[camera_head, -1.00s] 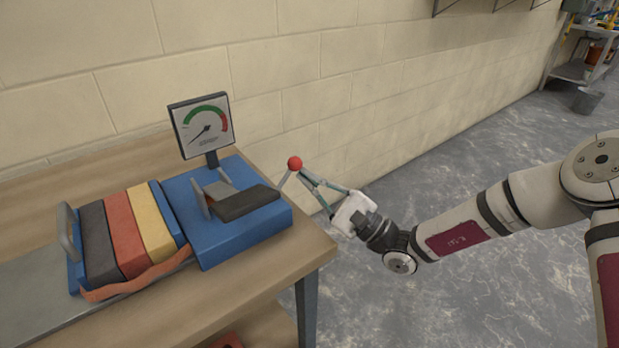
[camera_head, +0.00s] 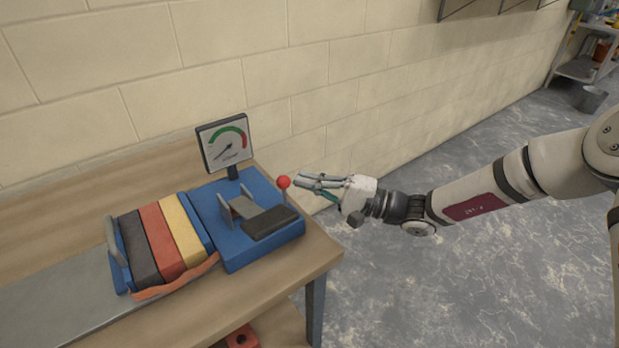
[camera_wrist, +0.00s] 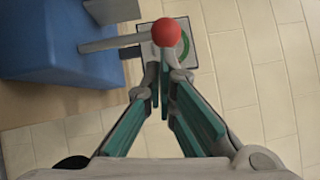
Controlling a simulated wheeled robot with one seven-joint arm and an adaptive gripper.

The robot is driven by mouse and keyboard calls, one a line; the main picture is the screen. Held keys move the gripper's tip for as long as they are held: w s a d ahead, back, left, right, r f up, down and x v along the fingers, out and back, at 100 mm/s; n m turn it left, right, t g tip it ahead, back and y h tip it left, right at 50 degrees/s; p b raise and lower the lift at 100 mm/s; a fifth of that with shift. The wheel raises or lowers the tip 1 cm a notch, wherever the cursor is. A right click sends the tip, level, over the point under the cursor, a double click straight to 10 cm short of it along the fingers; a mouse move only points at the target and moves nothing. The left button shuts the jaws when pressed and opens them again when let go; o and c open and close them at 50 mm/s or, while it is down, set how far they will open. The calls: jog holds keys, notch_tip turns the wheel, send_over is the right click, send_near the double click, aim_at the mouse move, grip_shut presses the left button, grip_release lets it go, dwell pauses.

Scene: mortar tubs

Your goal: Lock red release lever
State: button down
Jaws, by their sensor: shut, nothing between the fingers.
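The red release lever has a red ball knob (camera_head: 284,182) on a thin grey stem and stands nearly upright at the right end of the blue machine (camera_head: 232,240). In the wrist view, the ball (camera_wrist: 165,32) lies just beyond my fingertips, and its grey stem (camera_wrist: 115,43) runs left to the blue body. My gripper (camera_head: 297,181) is immediately right of the ball, fingers pointing left at it. Its fingertips (camera_wrist: 161,72) are together with nothing between them. I cannot tell whether they touch the ball.
A gauge (camera_head: 224,145) stands behind the machine, its needle at the lower left of the dial. Black, red and yellow blocks (camera_head: 168,242) sit strapped to the left. The wooden table (camera_head: 200,310) ends just right of the machine. A block wall is behind; open floor is right.

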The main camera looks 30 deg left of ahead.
jog(key=shift+s+a, duration=0.1)
jog(key=shift+s, duration=0.05)
dwell(0.6)
jog(key=w+b+v, duration=0.1)
jog(key=w+v, duration=0.1)
jog(key=v, duration=1.1)
jog(key=shift+w+a, duration=0.35)
jog(key=shift+a, duration=0.05)
jog(key=shift+f, duration=0.1)
